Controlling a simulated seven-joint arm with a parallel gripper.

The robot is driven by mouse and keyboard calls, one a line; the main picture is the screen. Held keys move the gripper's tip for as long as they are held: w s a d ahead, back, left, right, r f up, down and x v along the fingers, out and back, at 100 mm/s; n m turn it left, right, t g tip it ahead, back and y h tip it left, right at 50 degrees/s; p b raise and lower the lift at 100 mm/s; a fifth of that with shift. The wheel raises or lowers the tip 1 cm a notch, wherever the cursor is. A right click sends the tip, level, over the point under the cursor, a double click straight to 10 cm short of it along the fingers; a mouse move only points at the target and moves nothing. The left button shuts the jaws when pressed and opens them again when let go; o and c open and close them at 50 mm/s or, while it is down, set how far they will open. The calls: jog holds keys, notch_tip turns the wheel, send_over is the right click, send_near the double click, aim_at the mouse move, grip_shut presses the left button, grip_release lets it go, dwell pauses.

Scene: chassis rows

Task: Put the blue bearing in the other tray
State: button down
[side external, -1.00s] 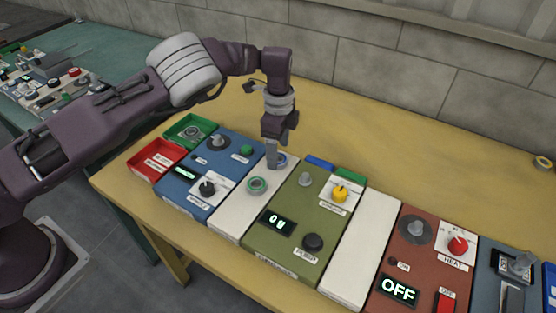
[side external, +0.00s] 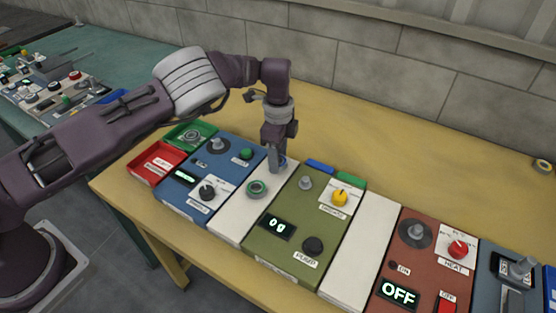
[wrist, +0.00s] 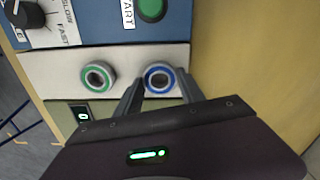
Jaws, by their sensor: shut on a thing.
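The blue bearing (wrist: 159,78), a metal ring with a blue rim, is between the fingertips of my gripper (wrist: 158,90) in the wrist view. In the side view my gripper (side external: 278,168) points down over the far end of a white panel and mostly hides the bearing. It is shut on the blue bearing; I cannot tell whether the bearing is clear of the panel. A green tray (side external: 205,127) at the back left holds a ring-shaped part (side external: 191,136). A red tray (side external: 152,176) with a white label stands in front of it.
A green-rimmed bearing (side external: 257,188) lies on the white panel (side external: 232,217), beside the blue one. A blue chassis (side external: 178,202) with knobs stands between the panel and trays. An olive chassis (side external: 270,248) with a yellow knob (side external: 340,197) is to the right.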

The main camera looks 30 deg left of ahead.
notch_tip(320, 180, up, 10)
jog(key=f, duration=0.1)
jog(key=n, duration=1.8)
send_over(160, 167)
notch_tip(160, 167, down, 4)
notch_tip(160, 167, down, 8)
jog(key=shift+a+r, duration=0.1)
jog(key=shift+a, duration=0.05)
jog(key=shift+f, duration=0.2)
